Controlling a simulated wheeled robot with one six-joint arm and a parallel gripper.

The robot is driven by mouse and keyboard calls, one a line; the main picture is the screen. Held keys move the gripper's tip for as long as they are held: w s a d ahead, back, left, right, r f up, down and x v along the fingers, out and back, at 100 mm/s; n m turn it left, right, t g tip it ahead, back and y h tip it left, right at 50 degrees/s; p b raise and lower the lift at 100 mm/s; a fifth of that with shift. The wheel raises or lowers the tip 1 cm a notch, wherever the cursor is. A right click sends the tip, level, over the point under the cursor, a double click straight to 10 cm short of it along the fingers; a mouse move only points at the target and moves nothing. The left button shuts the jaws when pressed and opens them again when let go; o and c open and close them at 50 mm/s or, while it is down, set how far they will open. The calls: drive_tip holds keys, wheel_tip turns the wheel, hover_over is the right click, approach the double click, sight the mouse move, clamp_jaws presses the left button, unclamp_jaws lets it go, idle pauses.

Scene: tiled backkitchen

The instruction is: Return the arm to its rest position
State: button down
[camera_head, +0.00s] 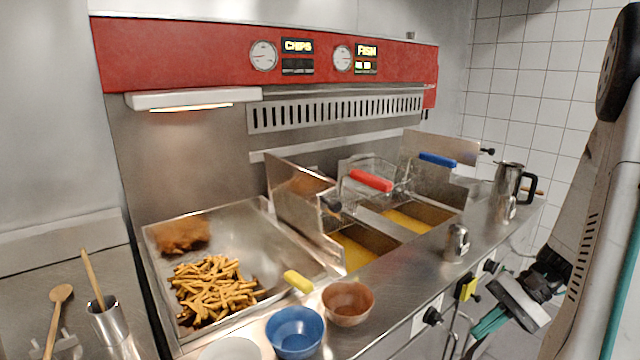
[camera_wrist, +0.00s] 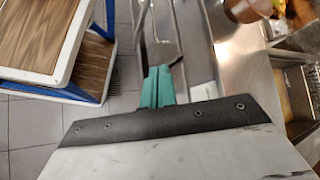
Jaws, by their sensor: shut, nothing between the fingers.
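My gripper (camera_head: 482,330) is at the lower right of the head view, in front of the fryer counter's front panel. Its teal fingers point down and to the left, and they hold nothing. In the wrist view my gripper (camera_wrist: 156,84) shows its teal fingers side by side and closed, over the tiled floor beside the counter edge. My arm runs up along the right side of the head view.
The steel counter (camera_head: 400,272) carries a blue bowl (camera_head: 294,333), a brown bowl (camera_head: 348,302), a small metal jug (camera_head: 457,243) and a tall pitcher (camera_head: 506,190). Fries (camera_head: 215,288) lie in a tray. A wood-topped table (camera_wrist: 35,35) stands left in the wrist view; floor (camera_wrist: 126,60) shows between.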

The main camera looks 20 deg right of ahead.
drive_tip(key=s+a+r+n+h, duration=0.3)
drive_tip(key=a+r+n+h, duration=0.2)
drive_tip(key=a+r, duration=0.3)
drive_tip(key=s+a+r+n+h, duration=0.2)
drive_tip(key=a+r+n+h, duration=0.3)
drive_tip(key=a, duration=0.9)
wheel_tip(320, 180, up, 3)
drive_tip(key=shift+s+r+n, duration=0.15)
drive_tip(key=shift+s+n, duration=0.25)
drive_tip(key=shift+n, duration=0.6)
